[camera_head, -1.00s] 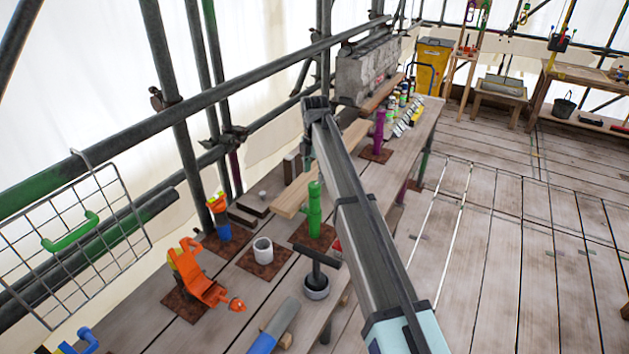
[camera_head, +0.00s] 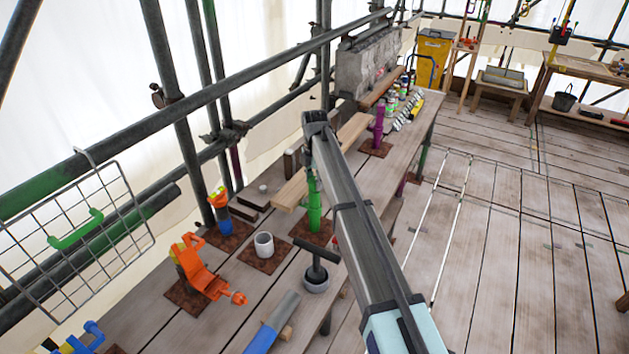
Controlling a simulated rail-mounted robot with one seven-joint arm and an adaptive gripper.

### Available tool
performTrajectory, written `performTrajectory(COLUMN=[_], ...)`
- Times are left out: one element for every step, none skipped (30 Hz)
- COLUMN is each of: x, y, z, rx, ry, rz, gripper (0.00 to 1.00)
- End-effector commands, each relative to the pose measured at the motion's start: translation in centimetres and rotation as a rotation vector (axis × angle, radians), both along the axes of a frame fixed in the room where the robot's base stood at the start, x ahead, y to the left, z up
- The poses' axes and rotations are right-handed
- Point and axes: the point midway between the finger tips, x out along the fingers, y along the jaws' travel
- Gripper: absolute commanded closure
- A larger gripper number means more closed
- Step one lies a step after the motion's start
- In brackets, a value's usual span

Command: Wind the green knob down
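A green upright post-like piece with a knob-like top (camera_head: 314,207) stands on a brown square plate on the wooden bench, just left of my arm. Its narrow upper part comes close to the left edge of my arm in the picture; I cannot tell whether they touch. My arm runs from the lower right up to a dark far end (camera_head: 316,120), above and beyond the green piece in the picture. The fingers of my gripper cannot be made out there, and any part beneath or behind the arm is hidden.
Near the green piece on the bench are a black T-handle (camera_head: 316,262), a white cup (camera_head: 264,244), an orange device (camera_head: 206,272) and a blue-orange post (camera_head: 222,212). A purple post (camera_head: 378,126) stands farther back. A wire basket (camera_head: 70,240) and scaffold tubes are at left. The right floor is mostly clear.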

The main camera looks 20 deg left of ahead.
Motion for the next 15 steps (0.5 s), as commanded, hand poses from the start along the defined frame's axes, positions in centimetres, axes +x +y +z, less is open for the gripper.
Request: performTrajectory(x=[-0.02,-0.02,-0.01,-0.02,-0.02,-0.02,-0.02,-0.02,-0.02,-0.03,-0.02,-0.02,-0.02,-0.03,-0.03], y=[-0.01,-0.01,0.00,-0.01,-0.01,-0.01,-0.01,-0.01,-0.01,-0.01,-0.01,-0.01,-0.01,-0.02,-0.02], z=[-0.04,-0.05,-0.05,-0.06,-0.07,-0.09,-0.10,-0.12,-0.13,-0.15,-0.17,-0.19,-0.21,-0.23,-0.26], rx=[-0.001,-0.001,-0.001,-0.001,-0.001,-0.001,-0.001,-0.001,-0.001,-0.001,-0.001,-0.001,-0.001,-0.001,0.000], ry=[0.001,0.001,0.001,0.001,0.001,0.001,0.001,0.001,0.001,0.001,0.001,0.001,0.001,0.001,0.001], rz=[0.000,0.000,-0.001,-0.002,-0.004,-0.008,-0.013,-0.019,-0.028,-0.036,-0.046,-0.063,-0.076,-0.092,-0.115], gripper=[0.92,0.92,0.92,0.92,0.92,0.92,0.92,0.92,0.92,0.92,0.92,0.92,0.92,0.92,0.92])
